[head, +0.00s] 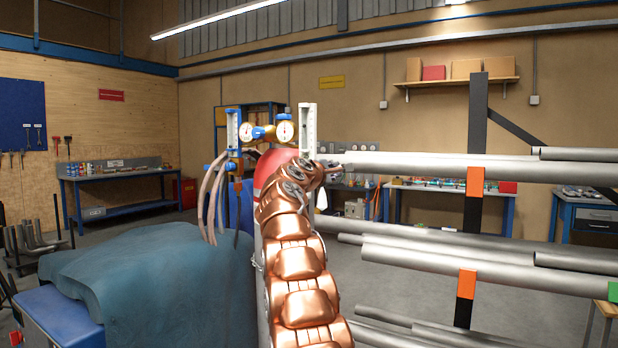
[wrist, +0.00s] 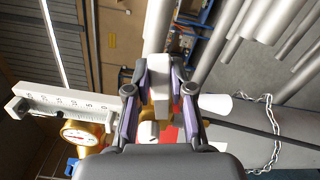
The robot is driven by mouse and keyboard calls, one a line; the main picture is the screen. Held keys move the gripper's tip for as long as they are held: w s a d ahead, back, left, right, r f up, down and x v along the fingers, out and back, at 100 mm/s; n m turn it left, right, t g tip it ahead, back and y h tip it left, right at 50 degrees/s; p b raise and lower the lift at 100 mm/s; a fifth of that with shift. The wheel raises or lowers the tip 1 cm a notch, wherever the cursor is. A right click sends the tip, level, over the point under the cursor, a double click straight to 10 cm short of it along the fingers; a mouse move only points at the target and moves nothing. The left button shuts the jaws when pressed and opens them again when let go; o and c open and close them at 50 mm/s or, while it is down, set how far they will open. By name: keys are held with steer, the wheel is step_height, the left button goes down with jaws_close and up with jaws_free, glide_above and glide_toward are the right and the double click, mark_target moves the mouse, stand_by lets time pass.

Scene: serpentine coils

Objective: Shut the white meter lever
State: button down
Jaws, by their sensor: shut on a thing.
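The white upright flow meter (head: 308,128) stands at the right end of a brass regulator with two round gauges. In the wrist view the meter's scale (wrist: 70,100) lies sideways at the left, beside one gauge (wrist: 82,132). My gripper (wrist: 160,90) is closed at the brass valve body (wrist: 158,108) at the meter's foot. A small white block, which I take for the white meter lever (wrist: 158,72), sits between its fingertips. The exact lever angle is hard to tell. In the head view my gripper (head: 326,170) is by the meter's base, and my copper arm hides much of the area.
A white cone-shaped tip (wrist: 215,103) sticks out right of the valve body, with a chain (wrist: 268,130) beyond it. Long pipes on a rack (head: 450,165) crowd the right. A blue-green covered mass (head: 150,285) fills the lower left.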

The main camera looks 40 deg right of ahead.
steer(key=shift+s+f+m+b, duration=0.1)
steer(key=shift+f+m+b, duration=0.9)
steer(key=shift+m, duration=0.5)
steer(key=shift+r, duration=0.1)
steer(key=c, duration=1)
jaws_free()
steer(key=v, duration=1.2)
